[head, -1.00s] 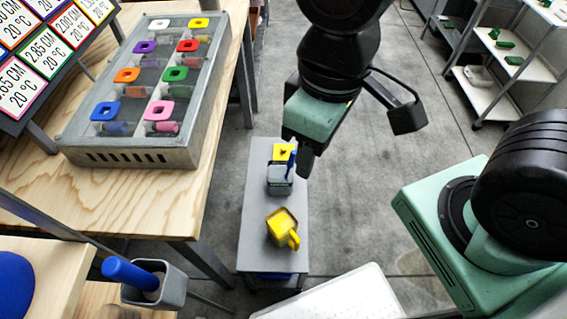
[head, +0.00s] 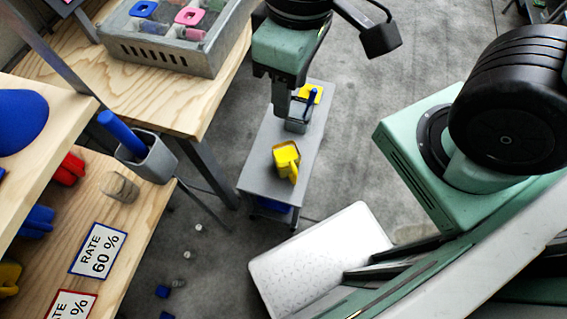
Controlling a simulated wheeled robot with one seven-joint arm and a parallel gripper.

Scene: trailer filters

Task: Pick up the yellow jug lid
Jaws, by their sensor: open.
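A flat yellow square piece (head: 316,94), which looks like the yellow jug lid, lies at the far end of a narrow grey cart (head: 262,150). A grey container with a blue-handled tool (head: 311,103) stands just in front of it and hides part of it. A yellow jug (head: 287,158) with its handle to the right stands nearer on the cart. My gripper (head: 282,112) points down over the cart, left of the yellow piece in the picture. It is open, with nothing seen between its fingers. Its height above the cart is hard to judge.
A wooden table (head: 180,90) with a grey slotted box (head: 165,50) stands left of the cart. A wooden shelf (head: 90,200) with rate signs and a grey holder (head: 150,158) are at the left.

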